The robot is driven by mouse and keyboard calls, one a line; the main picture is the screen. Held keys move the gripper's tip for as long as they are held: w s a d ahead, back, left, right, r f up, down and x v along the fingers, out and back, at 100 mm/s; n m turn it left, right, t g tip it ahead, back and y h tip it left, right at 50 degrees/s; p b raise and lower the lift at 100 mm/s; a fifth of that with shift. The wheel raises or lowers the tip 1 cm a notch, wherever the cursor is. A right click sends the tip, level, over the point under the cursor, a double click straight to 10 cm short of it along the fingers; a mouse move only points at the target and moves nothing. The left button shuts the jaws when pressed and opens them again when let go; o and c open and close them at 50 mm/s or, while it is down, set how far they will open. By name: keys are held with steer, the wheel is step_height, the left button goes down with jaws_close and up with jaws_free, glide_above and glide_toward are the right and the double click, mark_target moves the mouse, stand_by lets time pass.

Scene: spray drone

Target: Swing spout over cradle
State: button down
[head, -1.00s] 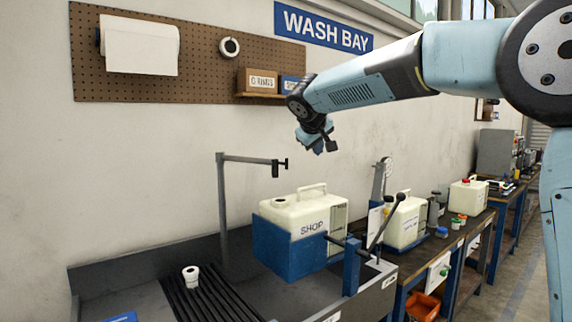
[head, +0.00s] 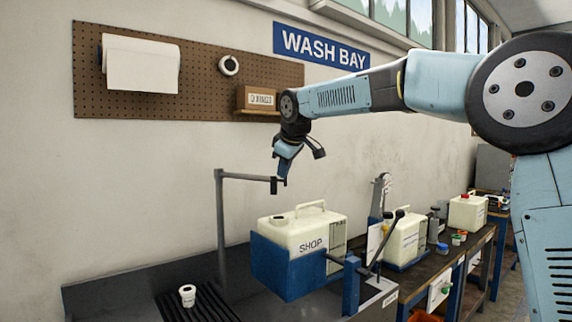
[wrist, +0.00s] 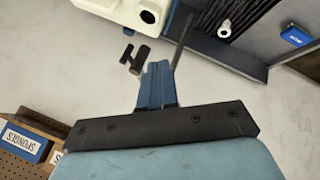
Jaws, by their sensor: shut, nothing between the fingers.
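The spout is a thin grey arm (head: 245,177) on an upright post, with a dark end piece. It points right, and its end appears above the SHOP jug; whether it is directly over the opening I cannot tell. The blue cradle (head: 275,267) holds the cream SHOP jug (head: 303,232), upright. My gripper (head: 283,180) points down and is shut and empty, at the spout's end in the head view. In the wrist view my fingers (wrist: 158,66) are together beside dark pieces (wrist: 138,60) that look like the spout's end. Contact is unclear.
A white cup-like part (head: 187,295) stands on the black slatted rack at lower left. A black-handled lever (head: 385,240) stands right of the cradle. A pegboard (head: 200,85) hangs on the wall behind. A second jug (head: 407,240) stands on the bench to the right.

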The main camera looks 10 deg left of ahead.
steer(key=w+a+f, duration=0.1)
steer(key=w+f, duration=0.3)
steer(key=w, duration=0.3)
steer(key=shift+f, duration=0.3)
